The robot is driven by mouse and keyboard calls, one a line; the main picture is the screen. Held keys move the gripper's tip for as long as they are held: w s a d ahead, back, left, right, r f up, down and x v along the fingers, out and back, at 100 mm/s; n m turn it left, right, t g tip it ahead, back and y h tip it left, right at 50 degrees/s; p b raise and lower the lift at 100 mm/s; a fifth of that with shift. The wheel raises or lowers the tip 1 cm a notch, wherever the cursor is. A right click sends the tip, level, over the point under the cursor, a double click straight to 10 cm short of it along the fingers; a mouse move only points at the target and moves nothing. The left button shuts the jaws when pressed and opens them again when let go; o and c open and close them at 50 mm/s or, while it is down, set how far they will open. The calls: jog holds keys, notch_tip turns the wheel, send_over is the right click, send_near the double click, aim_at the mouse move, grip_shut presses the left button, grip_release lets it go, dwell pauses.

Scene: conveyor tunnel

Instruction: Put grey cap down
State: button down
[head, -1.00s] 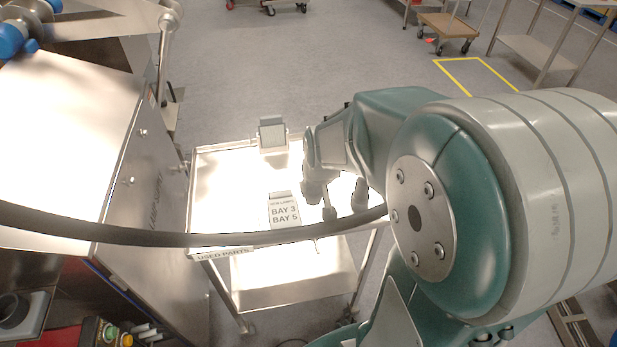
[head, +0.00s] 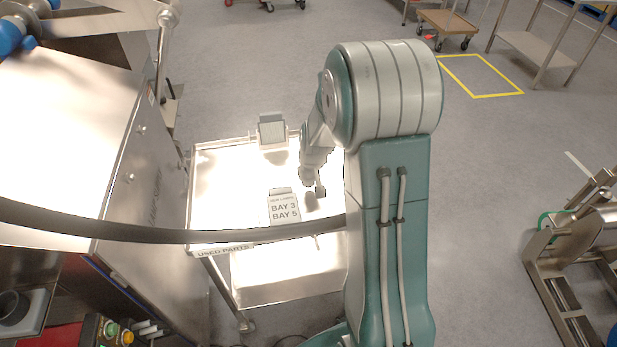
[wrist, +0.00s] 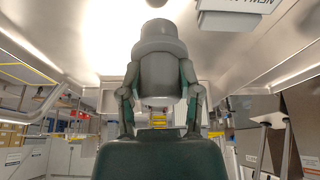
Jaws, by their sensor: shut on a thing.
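My gripper (wrist: 160,95) is shut on the grey cap (wrist: 160,50), a stepped round piece held between the two fingers in the wrist view. In the head view my gripper (head: 313,186) is over the right part of the shiny trolley top (head: 225,190), right of the white sign reading BAY 3, BAY 5 (head: 284,208). The cap is too small to make out clearly in the head view. I cannot tell whether it touches the trolley top.
A small grey panel on a stand (head: 272,132) is at the trolley's far edge. A steel cabinet (head: 130,185) stands to the left. A dark curved bar (head: 150,235) crosses the front. The trolley top left of the sign is clear.

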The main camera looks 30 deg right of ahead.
aim_at(309, 177)
jog(key=shift+f, duration=1.4)
jog(key=shift+f, duration=0.15)
jog(key=shift+c, duration=1.5)
grip_release()
jog(key=v, duration=1.2)
jog(key=s+a+r, duration=0.4)
jog(key=s, duration=0.3)
jog(key=s+a+r+n, duration=0.1)
jog(key=s+a+r, duration=0.3)
jog(key=s, duration=0.3)
jog(key=s+a+r+n+t+y, duration=0.1)
jog(key=s+a+r, duration=0.4)
jog(key=s+r, duration=0.1)
jog(key=shift+s, duration=0.6)
